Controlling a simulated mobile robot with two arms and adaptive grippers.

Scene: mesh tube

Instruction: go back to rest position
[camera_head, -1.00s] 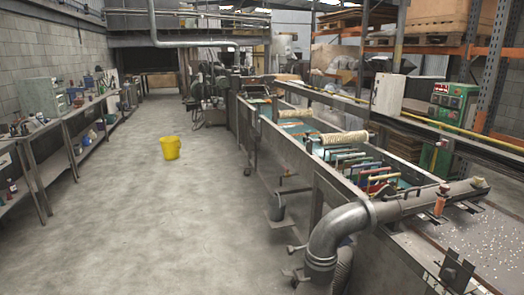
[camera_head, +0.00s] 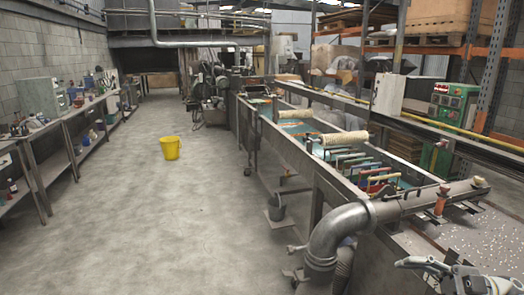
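My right gripper (camera_head: 408,264) shows at the bottom right corner, with silver-grey links and its fingers pointing left. It is over the near end of the long metal trough line (camera_head: 405,238), in front of the speckled bed. It is partly cut off by the frame edge, and I cannot tell whether its fingers are open or shut. No held object can be made out. My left gripper is not in view.
A thick metal pipe elbow (camera_head: 335,235) stands left of my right gripper. A yellow bucket (camera_head: 170,148) stands on the open concrete floor (camera_head: 150,225). Workbenches (camera_head: 60,135) line the left wall. A green machine (camera_head: 450,105) and orange racking (camera_head: 495,60) stand at right.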

